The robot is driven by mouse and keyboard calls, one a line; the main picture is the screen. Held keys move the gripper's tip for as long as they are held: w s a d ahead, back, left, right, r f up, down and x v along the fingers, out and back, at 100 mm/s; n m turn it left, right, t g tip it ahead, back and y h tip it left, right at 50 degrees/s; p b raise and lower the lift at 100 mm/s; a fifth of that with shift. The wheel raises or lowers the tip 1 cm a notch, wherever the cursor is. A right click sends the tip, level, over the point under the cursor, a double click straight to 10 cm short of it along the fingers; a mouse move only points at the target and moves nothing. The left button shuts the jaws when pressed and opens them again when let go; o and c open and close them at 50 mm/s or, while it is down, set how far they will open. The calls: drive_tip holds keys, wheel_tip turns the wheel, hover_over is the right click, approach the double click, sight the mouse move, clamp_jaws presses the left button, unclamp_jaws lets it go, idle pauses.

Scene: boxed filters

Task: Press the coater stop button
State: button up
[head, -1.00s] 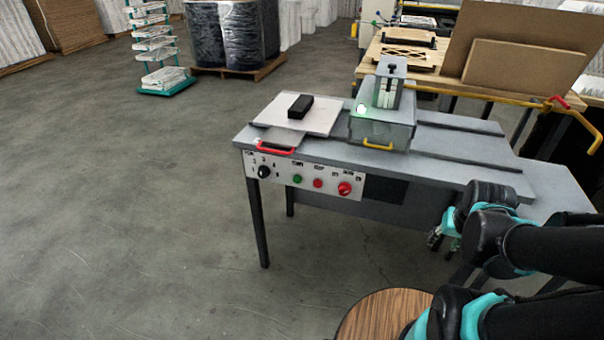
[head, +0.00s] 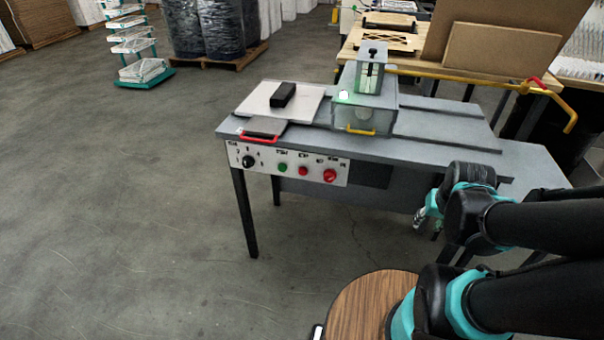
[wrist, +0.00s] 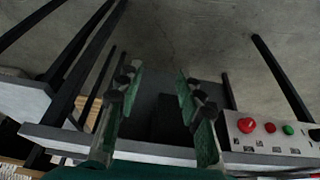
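The coater (head: 420,160) is a grey table-like machine with a white control panel (head: 258,164) on its front edge. The panel carries a black knob (head: 248,161), a green button (head: 282,168), a small red button (head: 303,171) and a larger red button (head: 329,175). Their labels are too blurred to read. In the wrist view the panel is upside down at right, with the large red (wrist: 247,124), small red (wrist: 269,127) and green (wrist: 288,130) buttons. My gripper (wrist: 160,84) is open and empty, right of the panel in the head view (head: 424,216), apart from the buttons.
A white plate (head: 262,103) with a black block (head: 283,94) and a grey housing (head: 364,105) sit on the coater. A round wooden top (head: 360,310) is close in front. A wooden table (head: 415,60) stands behind. Open floor lies to the left.

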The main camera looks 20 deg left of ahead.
clamp_jaws()
idle(1.2)
